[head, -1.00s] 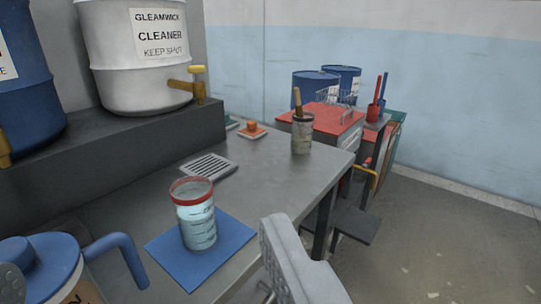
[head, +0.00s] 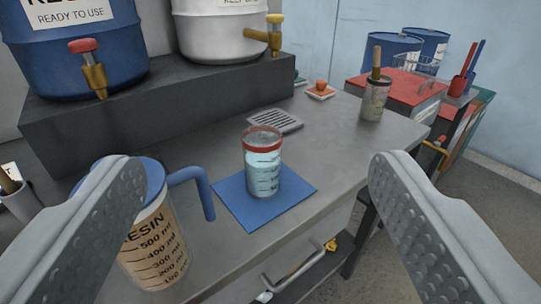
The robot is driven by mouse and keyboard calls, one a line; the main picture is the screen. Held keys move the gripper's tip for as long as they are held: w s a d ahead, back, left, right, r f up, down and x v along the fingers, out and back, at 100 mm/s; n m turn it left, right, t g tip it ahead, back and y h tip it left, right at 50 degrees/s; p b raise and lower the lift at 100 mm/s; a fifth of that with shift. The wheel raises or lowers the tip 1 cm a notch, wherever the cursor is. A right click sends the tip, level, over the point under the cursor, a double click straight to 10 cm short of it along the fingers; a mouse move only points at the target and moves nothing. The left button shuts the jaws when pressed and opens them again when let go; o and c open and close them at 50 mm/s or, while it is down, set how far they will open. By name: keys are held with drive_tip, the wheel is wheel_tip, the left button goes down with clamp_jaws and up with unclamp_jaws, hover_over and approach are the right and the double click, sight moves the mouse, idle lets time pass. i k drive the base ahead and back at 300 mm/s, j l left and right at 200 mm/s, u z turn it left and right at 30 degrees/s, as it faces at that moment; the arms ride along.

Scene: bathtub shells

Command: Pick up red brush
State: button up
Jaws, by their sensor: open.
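My gripper (head: 255,168) is open and empty, its two grey jaws wide apart low in the view. I cannot surely pick out a red brush. A red long-handled tool (head: 465,76) stands beside a blue one at the far right, well beyond my gripper; its lower end is not clear. A wooden handle (head: 376,62) stands up from a stained pot (head: 375,98) at the bench's far end. Another handle (head: 9,178) leans in a grey cup (head: 20,203) at the left edge, partly cut off.
A red-rimmed jar (head: 263,175) stands on a blue mat (head: 228,196) between the jaws. A blue-handled resin jug (head: 158,240) is behind the left jaw. Blue (head: 75,45) and white (head: 220,35) drums with taps stand on a grey ledge. A metal grate (head: 275,121) lies on the bench.

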sight(475, 45)
drive_tip(key=i+l, duration=0.35)
drive_tip(key=l, duration=0.3)
drive_tip(key=i+l+z, duration=0.1)
drive_tip(key=i+l, duration=0.3)
drive_tip(key=l, duration=0.25)
drive_tip(key=i+l+z, duration=0.1)
drive_tip(key=i+l, duration=0.3)
drive_tip(key=l, duration=0.2)
drive_tip(key=i+l, duration=0.4)
drive_tip(key=l, duration=0.2)
drive_tip(key=i+l+z, duration=0.1)
drive_tip(key=i+l, duration=0.3)
drive_tip(key=l, duration=0.2)
